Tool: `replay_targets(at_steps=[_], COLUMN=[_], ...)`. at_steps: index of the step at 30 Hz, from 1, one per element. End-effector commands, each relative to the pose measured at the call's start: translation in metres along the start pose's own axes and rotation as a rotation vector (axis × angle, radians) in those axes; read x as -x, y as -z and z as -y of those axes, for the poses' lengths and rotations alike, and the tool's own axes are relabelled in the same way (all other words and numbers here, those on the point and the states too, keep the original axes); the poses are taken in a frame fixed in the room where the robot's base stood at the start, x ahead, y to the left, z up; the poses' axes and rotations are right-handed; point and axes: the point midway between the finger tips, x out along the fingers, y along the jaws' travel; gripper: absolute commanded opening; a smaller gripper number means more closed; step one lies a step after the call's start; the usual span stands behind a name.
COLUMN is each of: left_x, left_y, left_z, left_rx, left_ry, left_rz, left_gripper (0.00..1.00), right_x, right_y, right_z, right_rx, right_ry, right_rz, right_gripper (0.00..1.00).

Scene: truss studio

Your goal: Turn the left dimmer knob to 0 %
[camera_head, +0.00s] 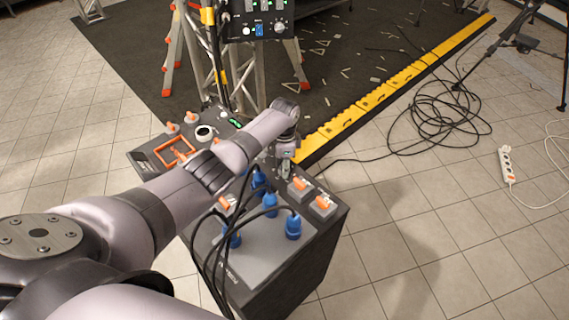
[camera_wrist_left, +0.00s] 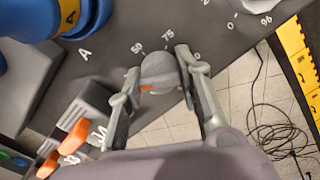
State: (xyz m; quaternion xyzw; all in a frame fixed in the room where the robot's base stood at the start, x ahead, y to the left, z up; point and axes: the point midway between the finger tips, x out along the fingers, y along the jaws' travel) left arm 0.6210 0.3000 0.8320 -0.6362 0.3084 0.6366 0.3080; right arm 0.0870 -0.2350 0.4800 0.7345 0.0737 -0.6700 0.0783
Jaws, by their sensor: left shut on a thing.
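The dimmer knob (camera_wrist_left: 160,72) is a grey round knob with a small orange mark, seen in the left wrist view. Printed scale numbers, 50 and 75 among them, stand around its far side. The orange mark is on the side toward my wrist. My left gripper (camera_wrist_left: 161,76) is shut on the knob, one finger on each side. In the head view my left gripper (camera_head: 286,165) is low over the dark control box (camera_head: 322,240), and the knob is hidden there. My right gripper is in neither view.
Blue plugs (camera_head: 269,205) with black cables stand on the box near my gripper. Orange switches (camera_head: 322,203) sit beside it, also in the wrist view (camera_wrist_left: 75,136). A truss stand with a panel (camera_head: 262,20) rises behind. A yellow cable ramp (camera_head: 380,95) and loose cables lie on the floor.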

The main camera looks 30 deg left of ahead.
Motion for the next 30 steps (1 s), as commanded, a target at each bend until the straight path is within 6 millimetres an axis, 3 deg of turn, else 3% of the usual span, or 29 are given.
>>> replay_targets(at_steps=[30], left_x=[0.002], left_y=[0.0], left_z=[0.001], left_rx=[0.918], left_ry=[0.002], left_rz=[-0.001], left_gripper=[0.04], right_x=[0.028], right_y=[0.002], right_z=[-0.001], right_rx=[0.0], right_ry=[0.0], right_rz=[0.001], right_gripper=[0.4])
